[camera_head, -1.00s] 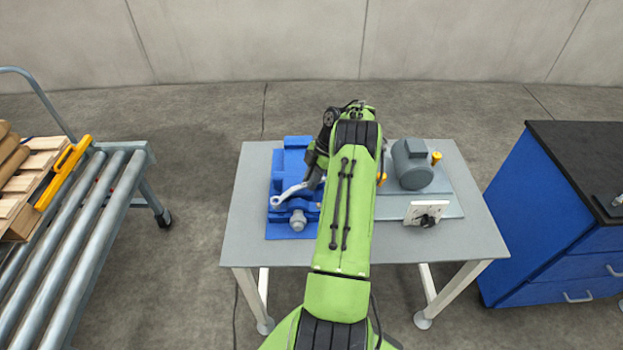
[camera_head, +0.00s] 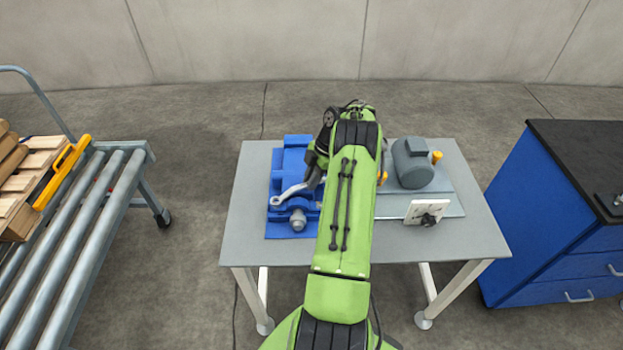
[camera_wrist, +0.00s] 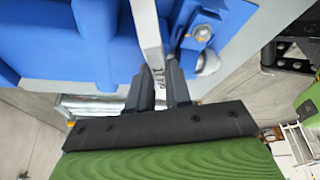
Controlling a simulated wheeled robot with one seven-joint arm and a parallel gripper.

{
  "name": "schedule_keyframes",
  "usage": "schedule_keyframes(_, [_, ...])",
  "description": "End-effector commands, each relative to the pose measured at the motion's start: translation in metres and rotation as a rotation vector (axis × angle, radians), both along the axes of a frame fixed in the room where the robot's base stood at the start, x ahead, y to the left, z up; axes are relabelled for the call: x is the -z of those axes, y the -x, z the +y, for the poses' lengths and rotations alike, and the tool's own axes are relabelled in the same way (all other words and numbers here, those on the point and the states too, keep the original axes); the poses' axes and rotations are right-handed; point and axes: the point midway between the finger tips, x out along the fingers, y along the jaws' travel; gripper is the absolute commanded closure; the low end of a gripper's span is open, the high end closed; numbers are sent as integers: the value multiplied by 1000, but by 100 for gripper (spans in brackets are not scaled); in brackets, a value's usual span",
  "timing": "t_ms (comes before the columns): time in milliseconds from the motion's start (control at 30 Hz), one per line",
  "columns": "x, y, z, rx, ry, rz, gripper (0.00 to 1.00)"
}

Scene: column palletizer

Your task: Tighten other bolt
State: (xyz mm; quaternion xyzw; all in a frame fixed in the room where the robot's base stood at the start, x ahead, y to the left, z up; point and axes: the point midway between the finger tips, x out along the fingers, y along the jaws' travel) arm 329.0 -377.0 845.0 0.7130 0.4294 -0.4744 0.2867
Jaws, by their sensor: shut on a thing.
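A silver wrench (camera_head: 291,192) reaches left from my gripper over the blue fixture (camera_head: 296,150) on the table. Its ring end is near the front left of the fixture, just above and left of a grey bolt (camera_head: 298,220). I cannot tell whether the ring touches anything. In the wrist view, my gripper (camera_wrist: 160,75) is shut on the wrench (camera_wrist: 147,30). A bolt head (camera_wrist: 202,33) shows on the blue fixture (camera_wrist: 50,40) to the right of the wrench. The far end of the wrench is out of that view.
The grey table (camera_head: 390,243) also holds a grey motor (camera_head: 411,165) on a plate and a white panel with a black knob (camera_head: 428,217). A roller cart (camera_head: 95,215) stands left, a blue cabinet (camera_head: 555,220) right. My arm hides the table's middle.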

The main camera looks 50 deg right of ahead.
Motion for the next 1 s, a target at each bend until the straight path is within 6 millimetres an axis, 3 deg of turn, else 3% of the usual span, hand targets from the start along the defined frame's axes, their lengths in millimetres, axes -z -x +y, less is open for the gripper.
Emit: schedule_keyframes(1000, [11,0,0,-1,1,-1,100])
